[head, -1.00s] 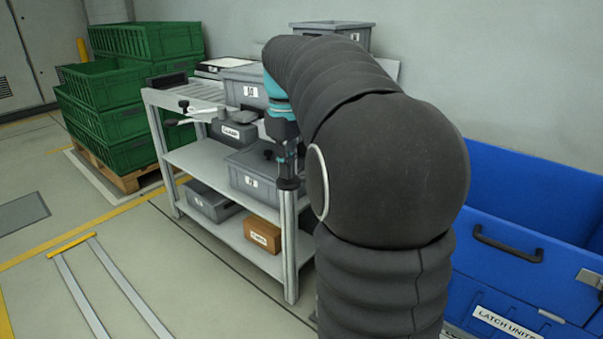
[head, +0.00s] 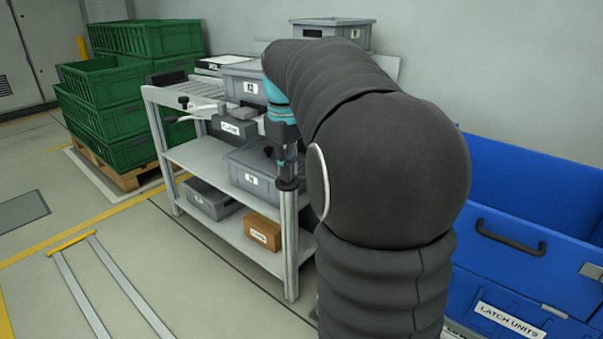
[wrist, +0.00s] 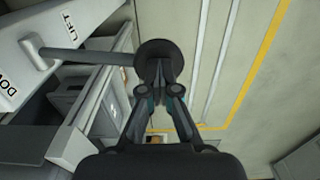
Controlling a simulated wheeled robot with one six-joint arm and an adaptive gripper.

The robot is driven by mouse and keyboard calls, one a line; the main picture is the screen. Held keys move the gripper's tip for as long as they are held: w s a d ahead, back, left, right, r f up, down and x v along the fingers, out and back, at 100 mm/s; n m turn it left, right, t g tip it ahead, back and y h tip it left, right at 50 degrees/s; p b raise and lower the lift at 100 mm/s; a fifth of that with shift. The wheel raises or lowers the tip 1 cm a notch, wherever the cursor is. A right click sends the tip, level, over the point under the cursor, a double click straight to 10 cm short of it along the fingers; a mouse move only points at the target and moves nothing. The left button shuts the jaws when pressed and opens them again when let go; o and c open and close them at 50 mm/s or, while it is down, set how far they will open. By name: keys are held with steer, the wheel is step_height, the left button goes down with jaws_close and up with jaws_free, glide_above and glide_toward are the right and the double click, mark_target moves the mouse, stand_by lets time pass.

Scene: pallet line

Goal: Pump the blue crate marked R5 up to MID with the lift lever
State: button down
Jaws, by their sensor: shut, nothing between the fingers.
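In the wrist view, a grey lever (wrist: 90,55) runs across from a pale panel (wrist: 35,50) marked LIFT and DOWN. It ends near a dark round knob (wrist: 158,60). My gripper (wrist: 160,85) is shut and empty, its fingertips at the knob's lower edge; I cannot tell whether they touch it. In the head view my gripper (head: 287,170) points down near the cart's front corner, partly hidden by my arm. A large blue container (head: 515,215) labelled LATCH UNITS stands at the right. No R5 mark or MID mark is readable.
A grey cart (head: 215,165) holds several grey boxes, a block labelled CLAMP (head: 230,128) and an orange-brown box (head: 263,232). Green crates (head: 110,110) are stacked on a pallet at the left. The floor (head: 190,270) in front of the cart is free.

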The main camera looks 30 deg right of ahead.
mark_target(285, 184)
steer(key=shift+s+a+f+b, duration=0.1)
steer(key=shift+a+f+b, duration=0.15)
steer(key=shift+f, duration=0.55)
steer(key=shift+a+f+b, duration=0.15)
steer(key=shift+f+b, duration=0.4)
steer(key=shift+f, duration=0.3)
steer(key=shift+s+a+f+b, duration=0.1)
steer(key=shift+f+b, duration=0.35)
steer(key=shift+f, duration=0.45)
steer(key=shift+f+b, duration=0.5)
steer(key=shift+f, duration=0.4)
